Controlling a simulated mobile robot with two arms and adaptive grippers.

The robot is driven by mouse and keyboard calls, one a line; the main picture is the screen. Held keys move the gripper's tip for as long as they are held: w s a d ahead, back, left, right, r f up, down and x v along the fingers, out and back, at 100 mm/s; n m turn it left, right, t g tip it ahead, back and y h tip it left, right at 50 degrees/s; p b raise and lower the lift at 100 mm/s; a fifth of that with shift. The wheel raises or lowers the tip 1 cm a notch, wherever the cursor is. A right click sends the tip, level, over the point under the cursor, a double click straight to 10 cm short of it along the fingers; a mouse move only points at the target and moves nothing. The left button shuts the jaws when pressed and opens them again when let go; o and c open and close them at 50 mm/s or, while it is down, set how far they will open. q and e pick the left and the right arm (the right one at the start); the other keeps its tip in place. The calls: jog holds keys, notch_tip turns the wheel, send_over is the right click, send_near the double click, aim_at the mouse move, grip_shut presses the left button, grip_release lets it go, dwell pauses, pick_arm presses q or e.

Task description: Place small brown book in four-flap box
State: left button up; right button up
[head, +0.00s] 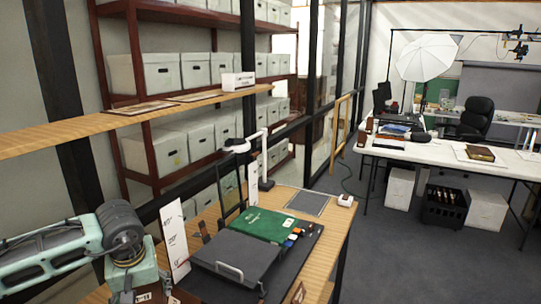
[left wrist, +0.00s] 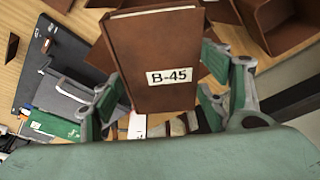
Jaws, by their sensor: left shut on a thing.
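The small brown book (left wrist: 150,45), with a white "B-45" label, is upright in the middle of the left wrist view. My left gripper (left wrist: 166,88) has one finger on each side of it and is shut on it. Brown open box parts (left wrist: 284,22) show at the upper right of that view, with flaps spread on the wooden table; the book partly hides what lies behind it. I cannot tell from this how many flaps the box has. In the head view my left arm comes in from the left, its gripper mostly cut off at the bottom edge. My right gripper is not in view.
On the wooden worktable (head: 327,234) lie a dark mat, a green folder (head: 262,224) and a grey tray-like thing (head: 236,258). A wooden shelf (head: 60,135) juts out above the table at the left. A white table (head: 445,156) stands far right, with open floor between.

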pick_arm(q)
jog(key=s+d+r+m+h, duration=0.1)
jog(key=s+d+r+m, duration=0.1)
jog(key=s+d+m, duration=0.3)
jog(key=s+d, duration=0.4)
jog(key=s, duration=0.1)
jog(key=shift+s+d, duration=0.35)
jog(key=shift+d, duration=0.05)
jog(key=shift+s+r, duration=0.1)
jog(key=shift+r, duration=0.05)
